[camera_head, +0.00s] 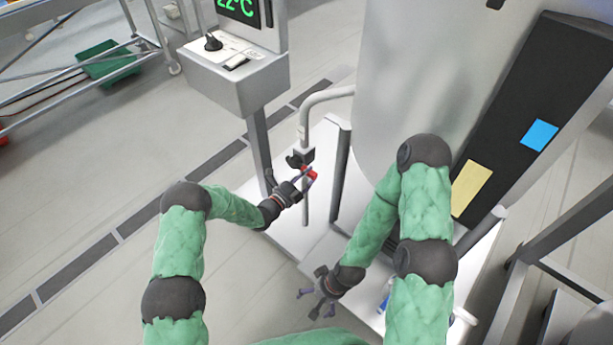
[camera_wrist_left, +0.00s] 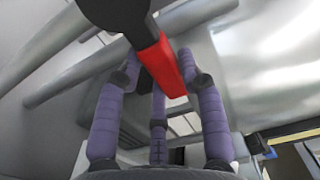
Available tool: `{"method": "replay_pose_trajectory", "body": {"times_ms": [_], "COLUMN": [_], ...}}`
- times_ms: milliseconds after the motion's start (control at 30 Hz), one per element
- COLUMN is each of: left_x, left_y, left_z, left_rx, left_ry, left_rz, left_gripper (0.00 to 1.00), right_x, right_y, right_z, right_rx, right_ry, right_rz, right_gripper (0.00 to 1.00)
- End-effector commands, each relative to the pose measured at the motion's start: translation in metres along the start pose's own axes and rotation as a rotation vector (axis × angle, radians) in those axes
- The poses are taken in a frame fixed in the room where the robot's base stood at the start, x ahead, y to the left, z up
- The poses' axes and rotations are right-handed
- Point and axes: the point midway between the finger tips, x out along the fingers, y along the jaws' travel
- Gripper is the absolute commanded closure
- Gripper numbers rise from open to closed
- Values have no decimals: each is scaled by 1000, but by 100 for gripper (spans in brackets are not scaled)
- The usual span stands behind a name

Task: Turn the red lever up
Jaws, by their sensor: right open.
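The red lever (camera_head: 312,174) sits on a dark valve body (camera_head: 301,157) on a grey pipe (camera_head: 304,125) beside the tank. In the left wrist view the red lever (camera_wrist_left: 164,68) extends from a dark round hub (camera_wrist_left: 112,12) toward the gripper. My left gripper (camera_head: 305,181) is at the lever; its purple fingers (camera_wrist_left: 160,72) lie on both sides of the red handle, tips against or very close to it, and look shut on it. My right gripper (camera_head: 318,300) is open and empty, low in front of the white base, away from the lever.
A large metal tank (camera_head: 405,75) stands behind the pipe. A grey control box (camera_head: 238,80) on a post, with a black knob (camera_head: 213,42), stands to the left. A dark panel (camera_head: 520,110) is at the right.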

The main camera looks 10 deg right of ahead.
Motion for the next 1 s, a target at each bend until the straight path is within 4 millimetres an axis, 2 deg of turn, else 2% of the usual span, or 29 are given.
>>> {"method": "replay_pose_trajectory", "body": {"times_ms": [33,100,467,1000], "left_x": [0,0,0,-1], "left_y": [0,0,-4,-31], "left_z": [0,0,0,4], "left_rx": [0,0,-43,-408], "left_ry": [0,0,0,-2], "left_rz": [0,0,1,0], "left_gripper": [86,100,100,100], "right_x": [0,0,-7,-44], "right_y": [0,0,-2,-16], "right_z": [0,0,0,2], "right_rx": [0,0,0,0], "right_ry": [0,0,0,0], "right_rz": [0,0,0,0], "right_gripper": [0,0,0,0]}}
